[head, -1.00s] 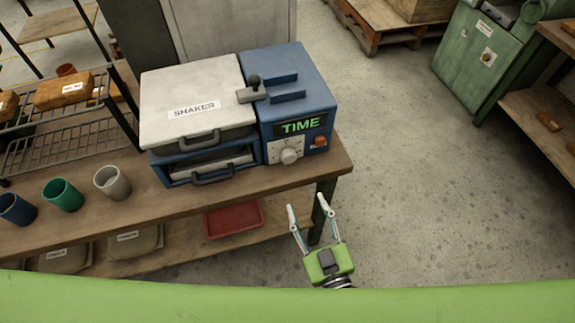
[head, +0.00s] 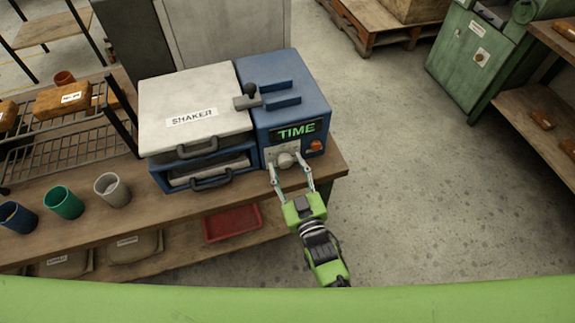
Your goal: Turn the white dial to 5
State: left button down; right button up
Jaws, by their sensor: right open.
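The white dial (head: 286,160) sits on the front of the blue control box of the shaker (head: 292,95), below the green TIME display (head: 297,131). The numbers around the dial are too small to read. My right gripper (head: 290,178) is open just in front of the dial, with one finger to each side of it. Whether the fingers touch the dial cannot be told. My left gripper is not in view.
An orange button (head: 316,146) is right of the dial. A lever (head: 247,96) is on top of the shaker. Grey, green (head: 63,202) and blue cups stand on the bench to the left. A red tray (head: 232,223) lies on the shelf below. Open floor lies right.

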jog(key=shift+c, duration=0.3)
jog(key=c, duration=1)
jog(key=shift+c, duration=0.2)
jog(key=shift+m, duration=0.3)
jog(key=m, duration=1.1)
jog(key=o, duration=1.1)
